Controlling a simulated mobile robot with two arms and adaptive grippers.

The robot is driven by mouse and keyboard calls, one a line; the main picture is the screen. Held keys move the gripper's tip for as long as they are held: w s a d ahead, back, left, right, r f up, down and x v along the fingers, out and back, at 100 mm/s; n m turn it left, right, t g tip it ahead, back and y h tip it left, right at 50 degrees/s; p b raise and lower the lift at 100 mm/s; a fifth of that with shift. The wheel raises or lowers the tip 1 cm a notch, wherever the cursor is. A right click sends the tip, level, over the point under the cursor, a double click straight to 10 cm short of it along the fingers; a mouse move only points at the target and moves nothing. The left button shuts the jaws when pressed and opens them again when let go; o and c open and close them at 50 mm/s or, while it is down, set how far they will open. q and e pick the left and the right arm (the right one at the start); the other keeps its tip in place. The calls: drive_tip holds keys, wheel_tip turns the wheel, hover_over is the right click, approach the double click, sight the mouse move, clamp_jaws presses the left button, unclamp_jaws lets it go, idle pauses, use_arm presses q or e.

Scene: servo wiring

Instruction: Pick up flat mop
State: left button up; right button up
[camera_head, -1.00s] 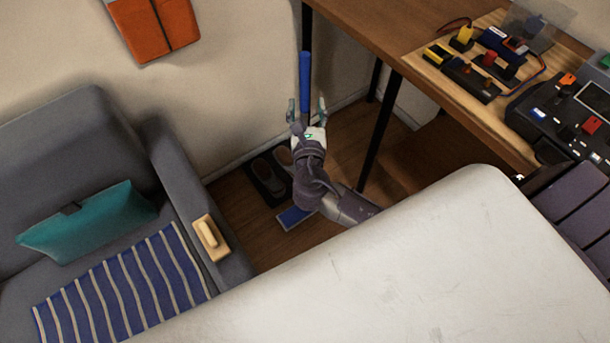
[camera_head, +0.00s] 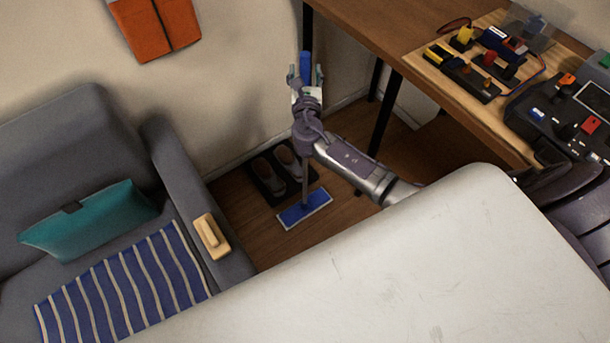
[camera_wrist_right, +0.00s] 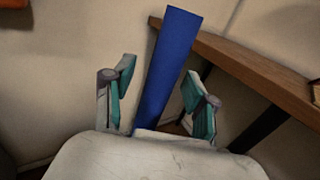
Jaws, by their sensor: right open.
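The flat mop stands upright by the wall between the sofa and the table. Its blue flat head (camera_head: 304,209) rests on the wooden floor, and its blue handle top (camera_head: 305,66) shows above my right gripper (camera_head: 306,76). Part of the pole is hidden behind my right arm. In the right wrist view the blue handle (camera_wrist_right: 167,70) stands between the two teal-padded fingers of the right gripper (camera_wrist_right: 160,100). The fingers are open, one on each side, with a visible gap to the handle. My left gripper is not in view.
A grey sofa (camera_head: 186,163) is at the left, with a wooden brush (camera_head: 212,237) on its arm. Shoes on a dark mat (camera_head: 265,180) lie beside the mop head. A wooden table (camera_head: 390,40) with electronics is at the right. A white surface (camera_head: 400,270) fills the foreground.

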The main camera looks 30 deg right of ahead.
sight(305, 64)
drive_tip(key=shift+c, duration=1.2)
clamp_jaws()
drive_tip(key=shift+r, duration=0.15)
drive_tip(key=shift+r+p, duration=0.45)
drive_tip(key=shift+r, duration=1.45)
drive_tip(key=s+d+r+p, duration=0.1)
drive_tip(key=s+d+r, duration=0.6)
drive_tip(key=s, duration=0.2)
drive_tip(key=shift+s+d+r, duration=0.1)
